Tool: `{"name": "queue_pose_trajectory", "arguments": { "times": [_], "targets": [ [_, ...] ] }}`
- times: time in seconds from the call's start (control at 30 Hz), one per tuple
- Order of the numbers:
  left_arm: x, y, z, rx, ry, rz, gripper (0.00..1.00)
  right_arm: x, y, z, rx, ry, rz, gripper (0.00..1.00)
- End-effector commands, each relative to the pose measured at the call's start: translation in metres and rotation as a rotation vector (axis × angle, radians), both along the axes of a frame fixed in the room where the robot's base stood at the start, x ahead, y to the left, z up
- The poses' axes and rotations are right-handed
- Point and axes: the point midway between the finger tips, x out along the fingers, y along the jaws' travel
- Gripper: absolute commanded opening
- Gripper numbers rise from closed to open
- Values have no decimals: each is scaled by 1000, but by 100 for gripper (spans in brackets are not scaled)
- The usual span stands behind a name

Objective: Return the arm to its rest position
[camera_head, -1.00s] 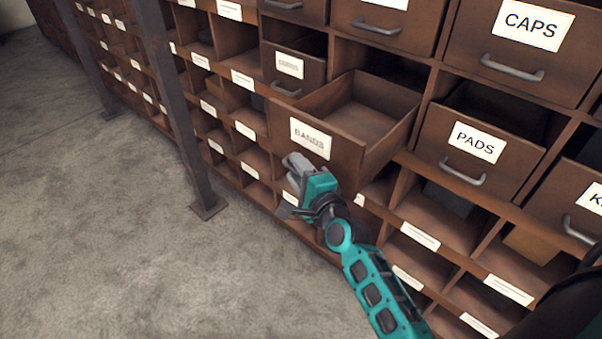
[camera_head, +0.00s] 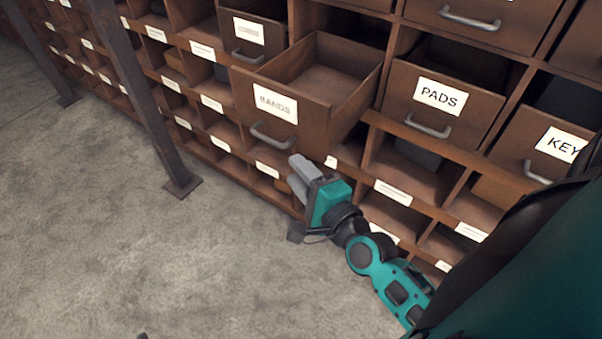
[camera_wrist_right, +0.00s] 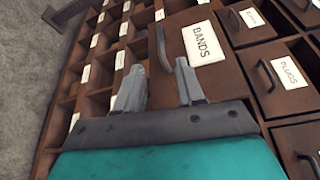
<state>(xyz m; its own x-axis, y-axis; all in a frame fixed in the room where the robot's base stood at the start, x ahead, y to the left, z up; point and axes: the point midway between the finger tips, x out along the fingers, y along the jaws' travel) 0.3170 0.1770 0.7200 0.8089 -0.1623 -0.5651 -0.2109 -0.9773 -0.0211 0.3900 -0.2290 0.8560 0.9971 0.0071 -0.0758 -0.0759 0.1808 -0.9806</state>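My right gripper (camera_head: 297,173) is teal with grey fingers and is just below and in front of the BANDS drawer (camera_head: 270,108). In the right wrist view its two fingers (camera_wrist_right: 158,82) stand apart with nothing between them. The BANDS drawer is pulled out of the cabinet, and its inside looks empty. Its handle (camera_head: 272,136) is free of the fingers. In the right wrist view the handle (camera_wrist_right: 164,48) lies beyond the fingertips.
The brown cabinet holds a PADS drawer (camera_head: 442,100), a KEY-labelled drawer (camera_head: 545,140) and many open cubbies. A dark metal post (camera_head: 140,100) stands at the left on the grey concrete floor (camera_head: 90,240), which is clear there.

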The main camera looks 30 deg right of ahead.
Motion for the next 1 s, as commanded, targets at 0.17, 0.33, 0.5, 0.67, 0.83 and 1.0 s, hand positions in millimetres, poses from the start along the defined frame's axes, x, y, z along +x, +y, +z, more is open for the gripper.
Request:
{"name": "queue_pose_trajectory", "arguments": {
  "times": [0.17,0.33,0.5,0.67,0.83,1.0],
  "targets": [
    [0,0,0,0,1,0,43,-1,0,0,0,-1,0,38],
    [0,0,-1,0,2,0,43,0,0,0,0,-1,0,38],
    [-1,0,-1,1,5,0,43,0,0,0,-2,0,0,38],
    [-2,0,0,1,7,-1,43,-5,10,-11,-173,41,58,38],
    [-3,0,5,1,8,-1,43,-24,35,-51,-725,146,265,38],
    [-3,0,9,1,8,-1,43,-52,50,-94,-1299,203,519,38]
  ]
}}
